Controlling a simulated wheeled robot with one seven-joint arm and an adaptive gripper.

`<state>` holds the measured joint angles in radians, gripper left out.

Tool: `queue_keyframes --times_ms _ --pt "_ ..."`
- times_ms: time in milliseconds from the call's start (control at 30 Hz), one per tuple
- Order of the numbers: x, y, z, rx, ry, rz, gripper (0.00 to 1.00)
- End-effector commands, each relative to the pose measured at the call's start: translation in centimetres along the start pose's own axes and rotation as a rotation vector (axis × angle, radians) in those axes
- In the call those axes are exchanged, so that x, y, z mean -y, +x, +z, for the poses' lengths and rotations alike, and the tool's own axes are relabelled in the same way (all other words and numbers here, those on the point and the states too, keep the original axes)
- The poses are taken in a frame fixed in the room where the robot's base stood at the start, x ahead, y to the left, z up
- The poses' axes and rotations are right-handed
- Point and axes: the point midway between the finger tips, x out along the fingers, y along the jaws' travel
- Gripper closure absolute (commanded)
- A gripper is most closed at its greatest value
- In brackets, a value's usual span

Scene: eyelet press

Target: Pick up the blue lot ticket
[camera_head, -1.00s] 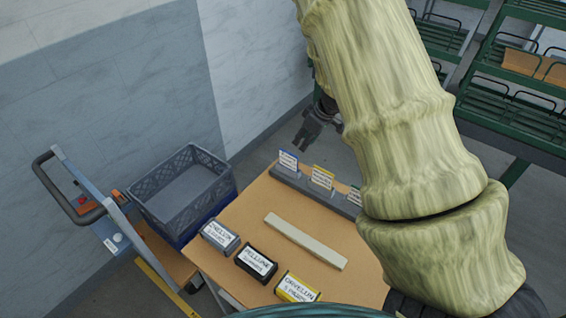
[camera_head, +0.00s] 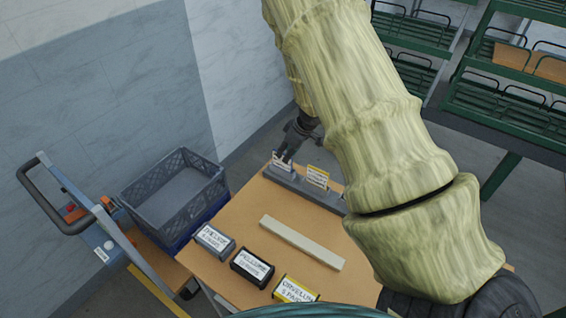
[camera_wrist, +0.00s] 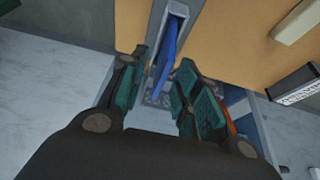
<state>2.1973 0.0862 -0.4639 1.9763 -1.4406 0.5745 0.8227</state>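The blue lot ticket (camera_wrist: 166,52) stands upright in the grey holder strip (camera_wrist: 178,10), seen nearly edge-on in the wrist view. In the head view, the lower white part of the ticket (camera_head: 282,168) shows at the left end of the holder (camera_head: 310,188), its top covered by my gripper (camera_head: 287,153). In the wrist view my gripper (camera_wrist: 164,64) is open, with a teal-padded finger on either side of the ticket. A gap shows between the fingers, and I see no clear contact with the ticket.
A yellow-topped ticket (camera_head: 317,177) stands beside it in the holder. On the wooden table (camera_head: 240,222) lie a pale bar (camera_head: 302,242) and three labelled boxes, grey (camera_head: 214,240), black (camera_head: 252,267) and yellow (camera_head: 295,291). A grey crate (camera_head: 172,195) stands left. Green racks (camera_head: 510,115) stand behind.

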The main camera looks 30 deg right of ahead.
Motion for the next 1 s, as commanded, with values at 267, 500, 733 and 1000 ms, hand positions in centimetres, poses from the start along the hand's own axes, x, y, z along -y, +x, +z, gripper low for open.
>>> queue_keyframes --times_ms 267,500,733,1000 --pt "0.4 3.0 -0.1 0.003 0.002 0.000 0.68" --pt "0.4 4.3 -0.2 0.001 0.001 0.000 0.68" --pt "0.4 4.3 -0.2 0.001 0.001 0.000 0.68" --pt "0.4 4.3 -0.2 0.001 0.001 0.000 1.00"
